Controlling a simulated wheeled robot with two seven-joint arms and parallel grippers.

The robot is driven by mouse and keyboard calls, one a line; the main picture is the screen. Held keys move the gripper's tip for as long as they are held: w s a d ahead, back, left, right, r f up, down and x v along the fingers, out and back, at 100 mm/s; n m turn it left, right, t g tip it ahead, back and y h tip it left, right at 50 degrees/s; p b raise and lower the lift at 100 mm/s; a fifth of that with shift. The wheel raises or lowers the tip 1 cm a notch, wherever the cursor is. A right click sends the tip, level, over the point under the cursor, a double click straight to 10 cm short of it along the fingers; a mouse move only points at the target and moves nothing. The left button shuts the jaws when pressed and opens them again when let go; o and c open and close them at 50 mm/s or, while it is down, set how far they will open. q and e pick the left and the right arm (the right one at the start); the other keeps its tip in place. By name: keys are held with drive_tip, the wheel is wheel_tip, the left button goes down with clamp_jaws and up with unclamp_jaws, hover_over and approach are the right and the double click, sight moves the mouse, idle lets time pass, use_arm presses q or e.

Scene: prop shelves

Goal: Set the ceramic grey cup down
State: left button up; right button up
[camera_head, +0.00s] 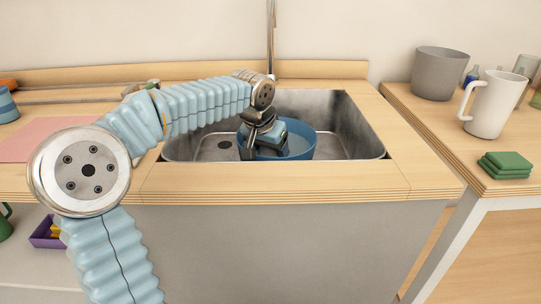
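My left gripper (262,136) reaches from the left into the metal sink and points down over a blue basin (303,145). The wrist and gripper body hide most of the fingertips, so I cannot tell if it is open or shut, or if it holds anything. No grey cup can be made out at the gripper. On the right-hand counter stand a plain grey round vessel (438,73) and a pale grey-white mug (490,105) with its handle to the left, both upright and away from the gripper. I cannot tell which is the ceramic grey cup. My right gripper is not in view.
The sink (350,125) has free floor right of the basin, and a tap (271,40) rises behind it. Folded green cloths (505,164) lie by the mug. A pink mat (40,140) and a blue striped cup (7,105) are on the left. The counter front is clear.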

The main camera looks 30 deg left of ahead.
use_arm(q)
drive_tip(key=shift+f, duration=0.4)
drive_tip(key=shift+f, duration=0.1)
drive_tip(key=shift+f, duration=0.15)
drive_tip(key=o, duration=1.1)
drive_tip(key=shift+o, duration=0.2)
drive_tip(key=shift+r, duration=0.35)
drive_tip(key=p+v, duration=0.1)
drive_tip(key=v, duration=1.1)
drive_tip(key=shift+s+d+f, duration=0.1)
